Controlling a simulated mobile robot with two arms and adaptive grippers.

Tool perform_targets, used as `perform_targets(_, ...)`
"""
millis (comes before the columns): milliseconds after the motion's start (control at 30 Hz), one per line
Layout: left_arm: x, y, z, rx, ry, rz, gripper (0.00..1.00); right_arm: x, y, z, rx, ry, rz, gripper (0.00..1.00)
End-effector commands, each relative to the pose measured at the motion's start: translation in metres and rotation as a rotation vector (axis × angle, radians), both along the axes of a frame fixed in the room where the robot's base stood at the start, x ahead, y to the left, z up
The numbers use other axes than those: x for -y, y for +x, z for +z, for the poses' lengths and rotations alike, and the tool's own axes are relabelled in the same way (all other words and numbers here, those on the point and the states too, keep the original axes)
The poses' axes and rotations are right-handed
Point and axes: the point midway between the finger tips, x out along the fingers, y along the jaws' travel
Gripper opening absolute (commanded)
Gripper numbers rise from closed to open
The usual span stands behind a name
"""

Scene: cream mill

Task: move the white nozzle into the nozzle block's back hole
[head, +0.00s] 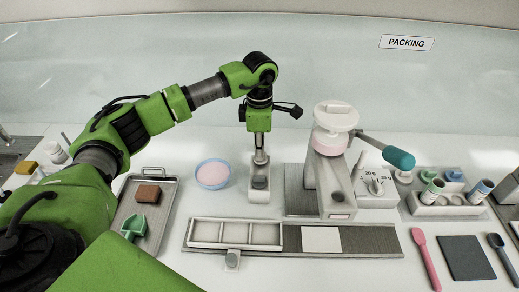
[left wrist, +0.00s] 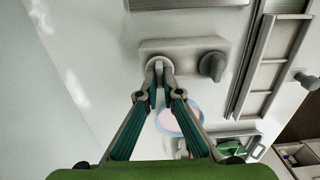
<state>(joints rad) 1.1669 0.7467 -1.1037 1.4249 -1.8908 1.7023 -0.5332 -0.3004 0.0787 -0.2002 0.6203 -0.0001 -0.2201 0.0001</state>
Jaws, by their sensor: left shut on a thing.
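The nozzle block (head: 258,197) is a small pale block standing at the middle of the table; the left wrist view shows it too (left wrist: 185,45). A dark grey nozzle (head: 260,183) stands at its front end, also seen in the left wrist view (left wrist: 212,66). My left gripper (head: 260,158) points down over the block's back end. In the left wrist view its fingertips (left wrist: 160,75) are shut on the white nozzle (left wrist: 155,63), mostly hidden by them. I cannot tell how deep the nozzle sits in the back hole. My right gripper is not in view.
A blue bowl (head: 212,163) with pink contents stands left of the block. A metal tray (head: 163,215) holds a brown block and a green piece. The mill (head: 332,165) stands close on the right. A long board (head: 370,240) with a divided frame lies in front.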

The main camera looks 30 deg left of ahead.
Motion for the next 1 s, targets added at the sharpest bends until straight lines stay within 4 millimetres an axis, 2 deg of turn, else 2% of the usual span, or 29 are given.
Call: perform_targets(1000,-0.0002,0.0000,-0.0056,0.000,0.000,0.000,0.00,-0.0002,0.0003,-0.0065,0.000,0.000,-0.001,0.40)
